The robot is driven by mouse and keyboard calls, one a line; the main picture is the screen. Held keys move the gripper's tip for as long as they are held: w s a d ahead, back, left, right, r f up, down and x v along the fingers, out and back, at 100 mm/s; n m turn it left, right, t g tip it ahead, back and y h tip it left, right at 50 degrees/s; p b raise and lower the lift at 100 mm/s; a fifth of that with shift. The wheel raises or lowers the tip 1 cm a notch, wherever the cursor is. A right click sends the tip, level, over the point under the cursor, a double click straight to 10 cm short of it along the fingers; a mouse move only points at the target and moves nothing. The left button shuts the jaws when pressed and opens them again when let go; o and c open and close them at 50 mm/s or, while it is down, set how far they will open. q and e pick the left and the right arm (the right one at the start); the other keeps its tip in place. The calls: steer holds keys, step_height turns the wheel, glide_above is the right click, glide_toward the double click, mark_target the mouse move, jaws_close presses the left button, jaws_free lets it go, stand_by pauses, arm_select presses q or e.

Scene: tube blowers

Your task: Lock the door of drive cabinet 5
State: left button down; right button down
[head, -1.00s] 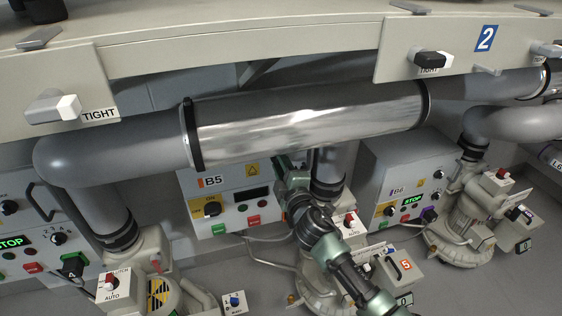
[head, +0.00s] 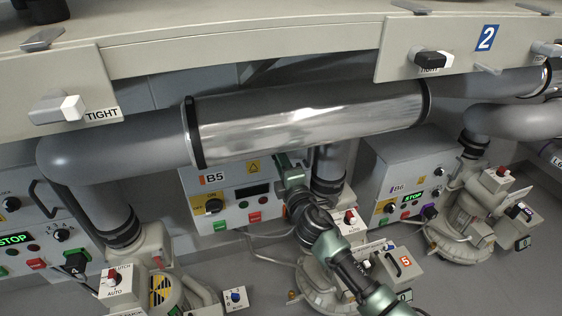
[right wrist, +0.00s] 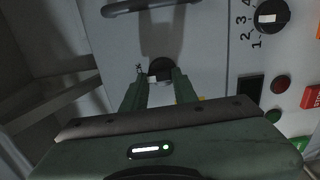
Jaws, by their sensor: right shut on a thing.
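Drive cabinet B5 (head: 240,190) is a white box on the wall, partly hidden behind the large pipe. My right gripper (head: 283,160) reaches up to the right part of its front, its tips hidden behind the pipe in the head view. In the right wrist view, my right gripper (right wrist: 160,82) has both fingers against a small black round knob (right wrist: 162,66) on the door and is shut on it. A small key mark stands left of the knob. A dark bar handle (right wrist: 150,6) is beyond it. The door appears closed. My left gripper is not in view.
A shiny pipe sleeve (head: 310,120) runs just above my arm. The B5 main switch (head: 212,206) sits on a yellow plate. Cabinet B6 (head: 400,180) stands to the right, and a blower (head: 320,280) stands below. A selector dial (right wrist: 272,16) and push buttons are on the panel beside my gripper.

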steer(key=c, duration=1.1)
jaws_free()
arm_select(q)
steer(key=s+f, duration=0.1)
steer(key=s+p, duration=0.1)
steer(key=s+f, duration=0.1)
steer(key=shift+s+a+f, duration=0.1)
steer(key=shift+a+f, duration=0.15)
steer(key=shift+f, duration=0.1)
arm_select(e)
steer(key=v, duration=0.8)
steer(key=shift+w, duration=0.1)
